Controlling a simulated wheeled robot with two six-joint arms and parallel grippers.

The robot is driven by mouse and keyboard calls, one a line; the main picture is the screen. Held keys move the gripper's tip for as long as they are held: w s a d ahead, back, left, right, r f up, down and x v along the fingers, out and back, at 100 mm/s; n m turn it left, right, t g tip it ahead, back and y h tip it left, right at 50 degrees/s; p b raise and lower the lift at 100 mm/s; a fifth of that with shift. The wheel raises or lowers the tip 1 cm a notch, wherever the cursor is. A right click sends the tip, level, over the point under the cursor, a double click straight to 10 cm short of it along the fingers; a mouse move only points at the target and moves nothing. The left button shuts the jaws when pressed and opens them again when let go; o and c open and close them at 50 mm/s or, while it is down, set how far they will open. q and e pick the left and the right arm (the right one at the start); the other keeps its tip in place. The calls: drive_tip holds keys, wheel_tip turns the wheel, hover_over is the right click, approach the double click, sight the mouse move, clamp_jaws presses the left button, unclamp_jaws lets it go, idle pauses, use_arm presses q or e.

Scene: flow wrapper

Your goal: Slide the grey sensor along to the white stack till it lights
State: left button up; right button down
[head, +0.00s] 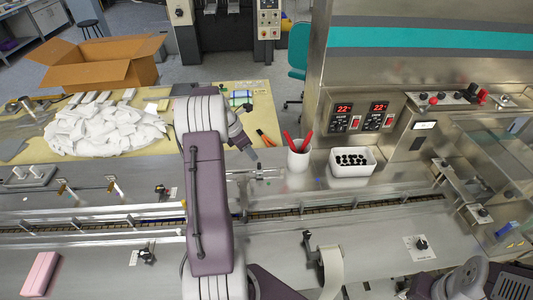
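My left arm reaches up across the middle of the head view and bends at the top. Its dark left gripper (252,155) points down and right above the machine bed, left of a white cup. Its fingers are too small to tell whether they are open or shut. A small metal bracket assembly (262,174) lies just below it; I cannot tell whether this carries the grey sensor. No distinct white stack can be made out; white packets (105,130) lie in a loose heap on the table at left. My arm hides part of the bed. My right gripper is not in view.
A white cup (299,156) with red-handled tools and a white bin (352,162) of dark pieces stand right of the gripper. A guide rail channel (330,207) crosses the bed. A cardboard box (105,65) stands behind. A pink block (40,275) sits front left.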

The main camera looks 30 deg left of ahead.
sight(259, 170)
use_arm(q)
drive_tip(key=x, duration=0.8)
drive_tip(key=shift+s+f+p, duration=0.2)
drive_tip(key=shift+p, duration=0.1)
drive_tip(key=shift+c, duration=0.3)
clamp_jaws()
drive_tip(key=shift+r, duration=0.1)
idle(0.8)
